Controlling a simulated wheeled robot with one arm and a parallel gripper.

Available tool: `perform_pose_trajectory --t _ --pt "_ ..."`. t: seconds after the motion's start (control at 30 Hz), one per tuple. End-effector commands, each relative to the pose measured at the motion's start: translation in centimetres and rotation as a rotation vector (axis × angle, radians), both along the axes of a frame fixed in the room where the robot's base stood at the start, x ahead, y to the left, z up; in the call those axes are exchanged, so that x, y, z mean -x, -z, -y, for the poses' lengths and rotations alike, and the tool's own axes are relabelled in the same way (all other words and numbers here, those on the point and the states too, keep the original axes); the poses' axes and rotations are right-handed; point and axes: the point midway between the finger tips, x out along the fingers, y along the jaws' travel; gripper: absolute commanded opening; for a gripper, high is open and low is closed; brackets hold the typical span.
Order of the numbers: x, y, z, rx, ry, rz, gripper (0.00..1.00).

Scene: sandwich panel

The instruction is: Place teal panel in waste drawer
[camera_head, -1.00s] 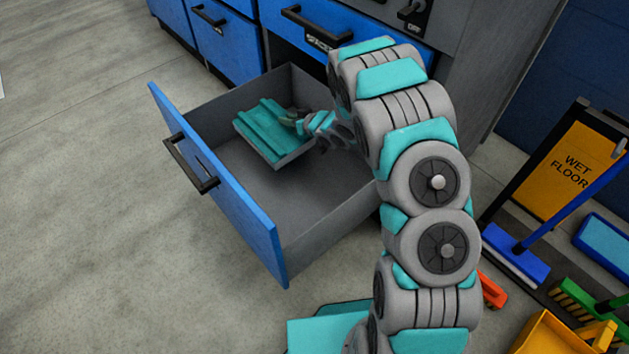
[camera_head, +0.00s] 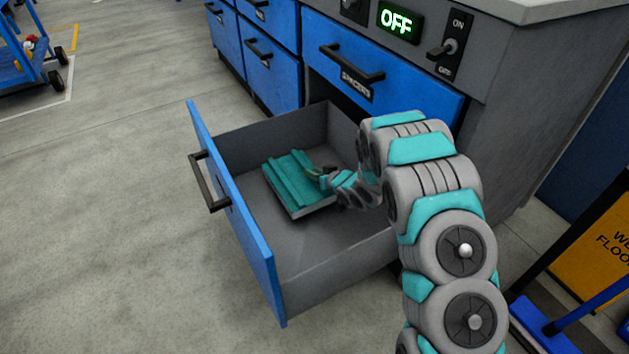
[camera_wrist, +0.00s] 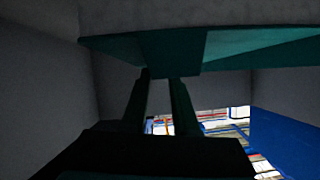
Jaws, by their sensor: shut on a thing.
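The teal panel (camera_head: 294,180) has raised ridges on top and a grey edge below. My gripper (camera_head: 324,176) is shut on the panel's right edge. In the wrist view the panel (camera_wrist: 250,45) spans the top, with my gripper's two fingers (camera_wrist: 162,78) reaching up to a teal ridge on it. The drawer has grey walls and a blue front with a black handle.
The blue cabinet above the drawer has another closed drawer (camera_head: 385,75), a lit OFF display (camera_head: 396,21) and a switch (camera_head: 447,47). A yellow sign (camera_head: 600,245) and a blue-handled tool (camera_head: 590,308) stand at the right.

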Motion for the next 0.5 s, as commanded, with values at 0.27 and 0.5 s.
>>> perform_pose_trajectory --t 0.27,0.5 --pt "0.0 3.0 0.0 0.000 0.001 -0.001 0.00" --pt "0.0 3.0 0.0 0.000 0.001 0.000 0.00"
